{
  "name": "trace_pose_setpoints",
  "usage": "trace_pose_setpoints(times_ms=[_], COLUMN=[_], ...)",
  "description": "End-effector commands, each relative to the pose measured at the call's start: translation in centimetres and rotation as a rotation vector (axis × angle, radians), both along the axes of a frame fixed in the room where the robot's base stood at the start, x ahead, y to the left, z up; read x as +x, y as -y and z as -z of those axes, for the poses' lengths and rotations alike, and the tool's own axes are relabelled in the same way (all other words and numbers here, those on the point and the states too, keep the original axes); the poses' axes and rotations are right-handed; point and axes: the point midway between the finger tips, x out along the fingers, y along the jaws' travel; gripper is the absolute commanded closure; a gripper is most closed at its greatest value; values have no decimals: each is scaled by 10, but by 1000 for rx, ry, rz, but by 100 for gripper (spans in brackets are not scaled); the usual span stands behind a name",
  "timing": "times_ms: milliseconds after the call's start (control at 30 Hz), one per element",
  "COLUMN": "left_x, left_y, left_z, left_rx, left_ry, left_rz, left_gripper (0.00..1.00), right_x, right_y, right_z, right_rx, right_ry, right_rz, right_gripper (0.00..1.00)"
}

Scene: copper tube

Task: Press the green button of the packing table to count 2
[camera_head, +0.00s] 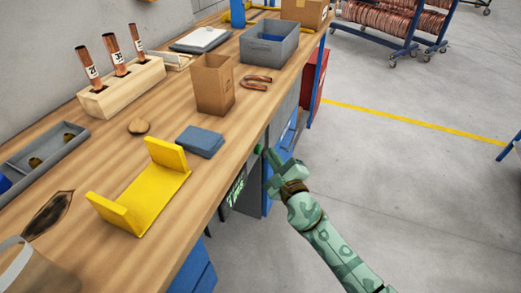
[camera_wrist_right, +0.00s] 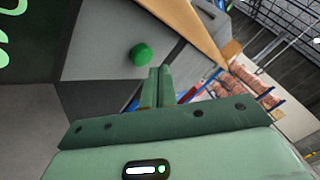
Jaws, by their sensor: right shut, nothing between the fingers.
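The green button (camera_wrist_right: 141,54) sits on a grey panel under the tabletop's edge. In the head view it shows as a small green spot (camera_head: 258,149) just left of my right gripper. My right gripper (camera_head: 268,156) is shut and empty, in front of the table's side. In the right wrist view its closed fingers (camera_wrist_right: 158,88) lie just right of and below the button in the picture; I cannot tell whether they touch it. A dark display with green glowing digits (camera_head: 237,187) is left of the button, and its count is not readable. My left gripper is not in view.

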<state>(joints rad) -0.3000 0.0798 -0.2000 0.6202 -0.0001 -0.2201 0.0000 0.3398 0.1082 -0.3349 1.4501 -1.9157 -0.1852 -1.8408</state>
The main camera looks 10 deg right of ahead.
Motion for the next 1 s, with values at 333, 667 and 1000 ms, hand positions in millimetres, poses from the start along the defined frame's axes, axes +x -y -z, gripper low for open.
trace_pose_setpoints(times_ms=[333, 667, 1000], left_x=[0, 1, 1], left_y=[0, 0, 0], left_z=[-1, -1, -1], left_rx=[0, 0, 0], left_ry=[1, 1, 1], left_rz=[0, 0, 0], left_gripper=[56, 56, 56], right_x=[4, 5, 6], right_y=[-7, -7, -10], right_z=[-1, 0, 0], right_rx=[0, 0, 1], right_ry=[0, 0, 0], right_rz=[0, 0, 0], right_gripper=[100, 100, 100])
